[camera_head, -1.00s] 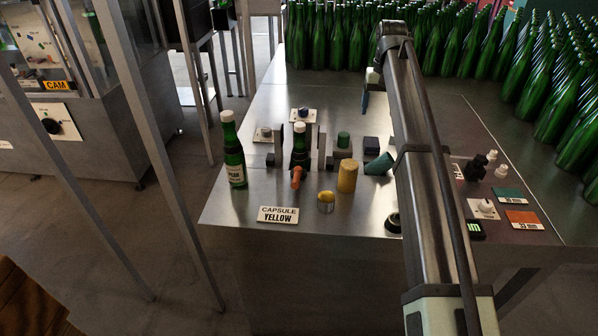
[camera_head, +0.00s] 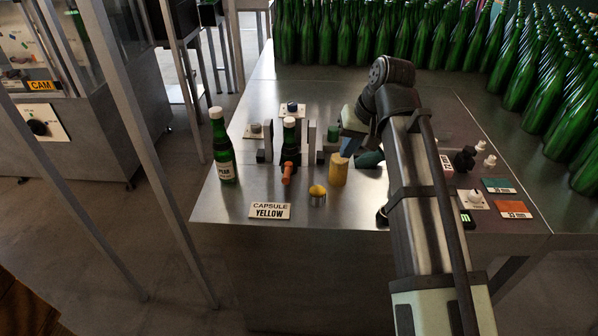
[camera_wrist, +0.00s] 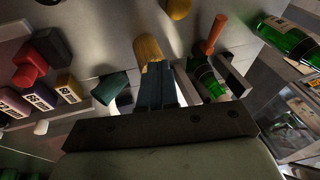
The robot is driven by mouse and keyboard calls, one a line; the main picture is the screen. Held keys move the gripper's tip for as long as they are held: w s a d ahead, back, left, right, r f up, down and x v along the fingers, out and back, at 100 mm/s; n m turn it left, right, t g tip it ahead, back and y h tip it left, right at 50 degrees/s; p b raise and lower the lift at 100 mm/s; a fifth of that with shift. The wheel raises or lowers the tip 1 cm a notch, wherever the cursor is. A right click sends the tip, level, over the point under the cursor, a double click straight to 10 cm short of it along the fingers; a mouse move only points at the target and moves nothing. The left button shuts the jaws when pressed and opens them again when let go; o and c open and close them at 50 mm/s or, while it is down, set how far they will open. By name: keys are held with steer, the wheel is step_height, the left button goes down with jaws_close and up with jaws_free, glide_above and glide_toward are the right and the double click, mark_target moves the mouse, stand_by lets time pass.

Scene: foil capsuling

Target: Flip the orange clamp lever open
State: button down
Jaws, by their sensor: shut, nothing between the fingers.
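The orange clamp lever (camera_head: 287,174) sticks out toward the table's front edge from the clamp around a green bottle (camera_head: 290,140) with a white top. In the wrist view the orange lever (camera_wrist: 214,34) is at the upper right, beside the clamped bottle (camera_wrist: 206,80). My gripper (camera_head: 348,146) is to the right of the clamp, behind the yellow cylinder. In the wrist view its blue-grey fingers (camera_wrist: 160,72) are shut and empty, pointing toward the yellow cylinder (camera_wrist: 149,48). The gripper is apart from the lever.
A loose green bottle (camera_head: 222,146) stands left of the clamp. The yellow cylinder (camera_head: 338,170), a small yellow-filled cup (camera_head: 317,195) and a "CAPSULE YELLOW" sign (camera_head: 270,211) are near the front. A teal cup (camera_head: 370,159) lies right of the gripper. Many green bottles fill the back.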

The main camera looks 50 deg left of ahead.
mark_target(288, 172)
steer(key=s+y, duration=0.2)
steer(key=s, duration=0.1)
steer(key=shift+s+a+y, duration=0.25)
steer(key=shift+s+y, duration=0.15)
steer(key=x, duration=1)
steer(key=shift+s+a+f, duration=0.15)
steer(key=shift+s+a, duration=0.55)
steer(key=shift+s, duration=0.2)
steer(key=shift+s+a+f, duration=0.2)
steer(key=shift+s+a, duration=0.4)
steer(key=shift+s, duration=0.1)
